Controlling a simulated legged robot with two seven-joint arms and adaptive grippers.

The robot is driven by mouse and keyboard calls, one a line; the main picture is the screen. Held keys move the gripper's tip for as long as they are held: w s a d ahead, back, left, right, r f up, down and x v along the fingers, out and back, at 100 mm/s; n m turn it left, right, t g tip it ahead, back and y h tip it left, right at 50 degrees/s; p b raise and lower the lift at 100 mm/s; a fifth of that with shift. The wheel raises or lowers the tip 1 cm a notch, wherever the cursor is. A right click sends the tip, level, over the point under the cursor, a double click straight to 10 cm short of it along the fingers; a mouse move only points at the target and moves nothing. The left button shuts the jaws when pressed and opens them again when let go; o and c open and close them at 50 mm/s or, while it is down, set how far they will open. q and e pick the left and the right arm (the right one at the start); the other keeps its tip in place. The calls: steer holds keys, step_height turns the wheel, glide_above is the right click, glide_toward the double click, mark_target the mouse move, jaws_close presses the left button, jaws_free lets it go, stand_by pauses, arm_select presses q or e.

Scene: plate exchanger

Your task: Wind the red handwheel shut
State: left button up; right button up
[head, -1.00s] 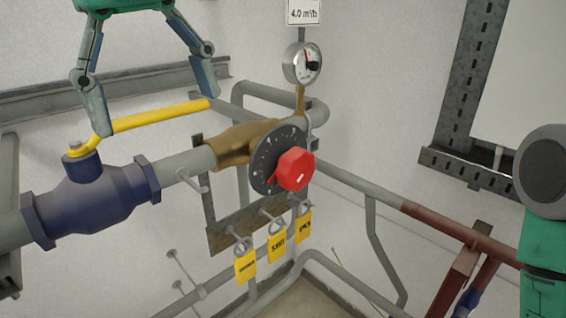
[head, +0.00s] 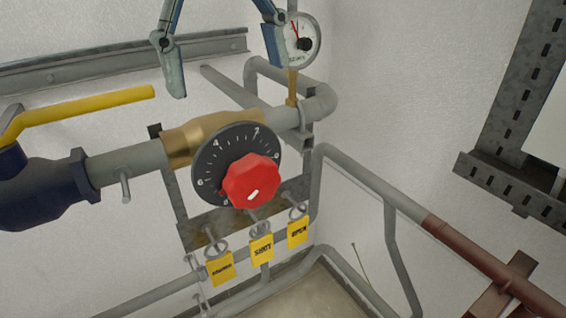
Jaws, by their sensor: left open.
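The red handwheel (head: 251,181) sits on a brass valve body (head: 196,140) in the grey pipe, in the middle of the head view. Behind it is a black round dial (head: 212,165) with white numbers and ticks. A white mark shows on the wheel's face, toward its lower middle. My left gripper (head: 228,80) is open and empty, above the valve and apart from the wheel. Its two fingers point down, and the right finger overlaps the edge of the gauge in the picture. My right gripper is not in view.
A yellow lever (head: 90,106) on a blue valve (head: 40,190) stands at the left. A pressure gauge (head: 303,42) rises behind the wheel. Yellow tags (head: 262,250) hang on hooks below it. A pipe with a red-brown section (head: 470,252) runs at the right.

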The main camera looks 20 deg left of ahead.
mark_target(250, 178)
arm_select(q)
steer(key=f, duration=0.2)
steer(key=s+f, duration=0.1)
steer(key=f, duration=0.1)
steer(key=shift+s+d, duration=0.15)
steer(key=f, duration=0.2)
steer(key=w+f, duration=0.1)
steer(key=f, duration=0.2)
steer(key=d+f, duration=0.1)
steer(key=f, duration=0.1)
steer(key=shift+w+f, duration=0.25)
steer(key=shift+f, duration=0.15)
steer(key=shift+s+f, duration=0.2)
steer(key=shift+f, duration=0.4)
steer(key=shift+w+f, duration=0.1)
steer(key=shift+a, duration=0.15)
steer(key=shift+c, duration=0.8)
steer(key=c, duration=1)
